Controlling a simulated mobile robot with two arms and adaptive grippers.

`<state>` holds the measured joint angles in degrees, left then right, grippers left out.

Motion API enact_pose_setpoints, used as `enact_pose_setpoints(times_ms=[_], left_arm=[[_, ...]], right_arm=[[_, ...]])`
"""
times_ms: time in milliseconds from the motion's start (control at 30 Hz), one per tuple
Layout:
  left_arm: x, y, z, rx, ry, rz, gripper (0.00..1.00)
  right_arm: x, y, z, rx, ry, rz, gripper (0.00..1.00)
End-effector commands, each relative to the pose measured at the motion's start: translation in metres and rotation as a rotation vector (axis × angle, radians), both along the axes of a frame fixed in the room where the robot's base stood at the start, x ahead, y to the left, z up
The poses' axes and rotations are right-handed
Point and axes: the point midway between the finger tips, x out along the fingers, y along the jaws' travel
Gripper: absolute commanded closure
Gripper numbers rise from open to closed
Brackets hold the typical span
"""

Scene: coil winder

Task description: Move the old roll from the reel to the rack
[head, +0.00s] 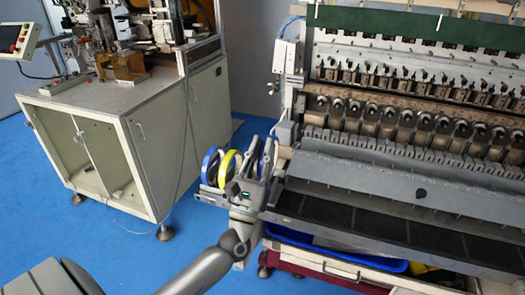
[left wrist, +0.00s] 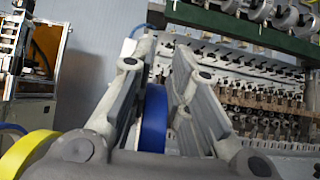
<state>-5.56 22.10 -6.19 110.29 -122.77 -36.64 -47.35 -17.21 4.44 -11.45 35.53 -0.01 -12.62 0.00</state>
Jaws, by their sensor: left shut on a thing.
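My left gripper (head: 261,160) is at the left end of the coil winding machine, reaching up from below. It is shut on a blue roll (left wrist: 153,118), which stands on edge between the two fingers in the left wrist view. In the head view the gripper partly hides this roll. A yellow roll (head: 228,166) and another blue roll (head: 210,165) stand upright side by side just left of the gripper. The yellow roll also shows at the lower left of the left wrist view (left wrist: 25,152). I cannot tell the reel from the rack here. My right gripper is not in view.
The large winding machine (head: 400,175) with its row of spindles fills the right side. A blue tray (head: 335,255) lies under its front. A cream cabinet (head: 165,135) with equipment on top stands at the left. Blue floor (head: 90,235) is open between them.

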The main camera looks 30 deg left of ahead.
Motion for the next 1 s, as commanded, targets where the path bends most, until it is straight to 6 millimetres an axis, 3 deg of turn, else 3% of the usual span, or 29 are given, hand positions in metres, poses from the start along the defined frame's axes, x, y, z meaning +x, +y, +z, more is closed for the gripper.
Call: enact_pose_setpoints(times_ms=[1000], left_arm=[[-0.0001,-0.0002,0.0010,0.000,-0.002,0.000,1.00]], right_arm=[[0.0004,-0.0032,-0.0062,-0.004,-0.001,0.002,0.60]])
